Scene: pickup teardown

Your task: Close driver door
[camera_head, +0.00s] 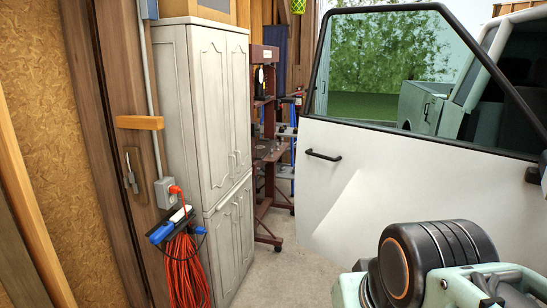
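The driver door (390,180) stands open across the right half of the view, with its white outer face toward me. Its black-framed window (385,70) is see-through. A black door handle (323,156) sits near its left edge. A black part, perhaps a mirror, juts in at the right edge. Part of my arm, a black joint with an orange ring, covers the lower right in front of the door's lower part. My gripper is not in view, so I cannot tell where it is or what it touches. The door's bottom and hinges are hidden or out of view.
A pale cabinet (206,120) stands left of the door. A coiled orange cord (187,270) hangs beside it. A dark red shop press (264,140) stands behind. Bare concrete floor (272,278) shows between cabinet and door. A pale green vehicle body (425,105) shows through the window.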

